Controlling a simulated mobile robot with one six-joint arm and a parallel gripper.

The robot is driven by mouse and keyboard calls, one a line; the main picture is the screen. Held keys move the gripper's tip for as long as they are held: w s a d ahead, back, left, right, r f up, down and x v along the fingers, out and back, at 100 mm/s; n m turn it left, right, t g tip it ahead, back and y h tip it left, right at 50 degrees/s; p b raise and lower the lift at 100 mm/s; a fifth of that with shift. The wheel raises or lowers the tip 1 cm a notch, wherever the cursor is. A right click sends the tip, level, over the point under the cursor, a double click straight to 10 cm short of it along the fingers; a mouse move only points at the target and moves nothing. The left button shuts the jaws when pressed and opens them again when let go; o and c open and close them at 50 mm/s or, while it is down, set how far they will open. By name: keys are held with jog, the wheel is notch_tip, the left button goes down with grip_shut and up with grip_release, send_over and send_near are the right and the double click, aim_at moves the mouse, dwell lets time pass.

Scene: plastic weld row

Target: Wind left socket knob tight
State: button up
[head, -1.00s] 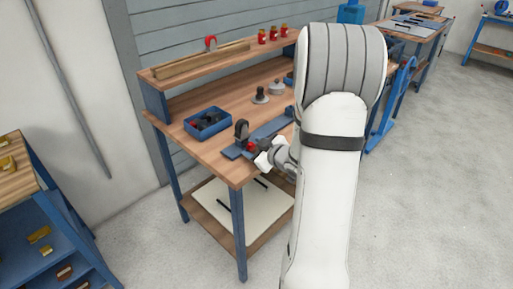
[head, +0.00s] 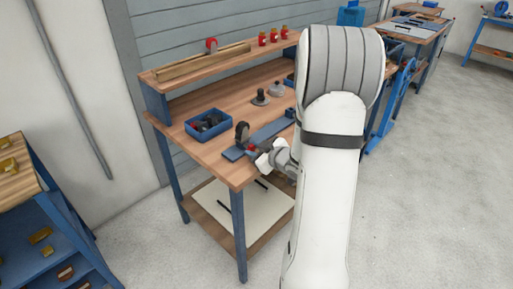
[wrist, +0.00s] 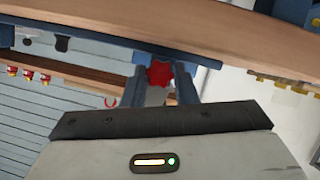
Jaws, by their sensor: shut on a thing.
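The red knob (head: 251,147) sits at the near left end of the blue fixture (head: 265,136) on the workbench, below a dark round clamp (head: 242,131). In the wrist view the knob (wrist: 160,74) shows as a red lobed star between my two fingers. My gripper (head: 259,154) is shut on it, at the front edge of the bench. The fingers hide the sides of the knob. My arm covers the right part of the bench in the head view, so any other knob there is hidden.
A blue bin (head: 208,125) with dark parts stands left of the fixture. Two grey round parts (head: 261,98) stand behind it. The shelf (head: 215,66) holds wooden strips and red jars (head: 273,35). A blue rack (head: 55,235) stands at lower left.

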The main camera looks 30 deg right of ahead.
jog(key=m+p, duration=0.1)
jog(key=p, duration=0.2)
jog(key=r+m+y+p, duration=0.1)
jog(key=p, duration=0.2)
jog(key=shift+w+d+m+g+y, duration=0.1)
jog(key=shift+d+m+g+y, duration=0.2)
jog(key=shift+g, duration=0.1)
jog(key=m+y+p, duration=0.1)
jog(key=p, duration=0.3)
jog(key=shift+m, duration=0.4)
jog(key=m+y+p, duration=0.2)
jog(key=p, duration=0.1)
jog(key=m+p, duration=0.1)
jog(key=p, duration=0.1)
jog(key=shift+w+d+f+m+y, duration=0.1)
jog(key=shift+d+f+m+y, duration=0.2)
jog(key=shift+f+y, duration=0.1)
jog(key=o, duration=0.8)
jog(key=shift+o, duration=1)
jog(key=shift+a, duration=0.1)
jog(key=shift+f, duration=0.1)
jog(key=shift+a+f+g, duration=0.1)
jog(key=shift+g, duration=0.2)
